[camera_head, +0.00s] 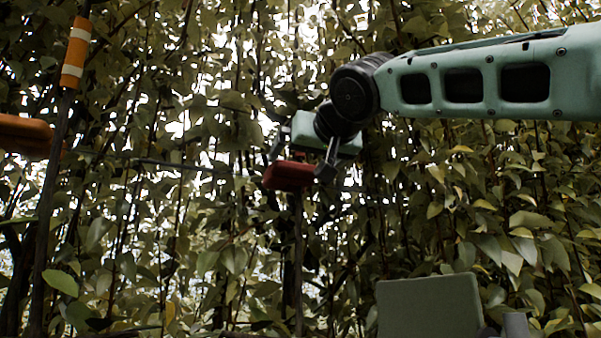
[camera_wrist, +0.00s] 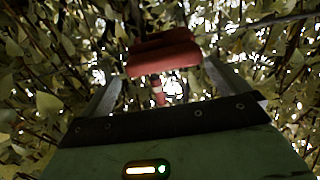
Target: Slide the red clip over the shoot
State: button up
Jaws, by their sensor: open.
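The red clip (camera_head: 289,175) is at the middle of the head view, between the fingers of my gripper (camera_head: 302,164). In the wrist view the clip (camera_wrist: 163,54) lies crosswise near the ends of my gripper's fingers (camera_wrist: 163,70), with one finger on each side. The jaws are open, and I cannot tell whether either finger touches the clip. A thin upright brown shoot (camera_head: 298,245) runs below the clip. In the wrist view a narrow red-and-white banded piece (camera_wrist: 158,92) shows just below the clip. Whether the clip surrounds the shoot is hidden.
Dense leaves and thin stems fill the background. A dark stake with an orange and white band (camera_head: 75,52) stands at the left, near an orange object (camera_head: 25,135) at the edge. A thin horizontal wire (camera_head: 180,165) runs left of the clip.

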jog(key=b+v, duration=0.5)
jog(key=v, duration=0.8)
jog(key=shift+s, duration=0.3)
jog(key=shift+f, duration=0.1)
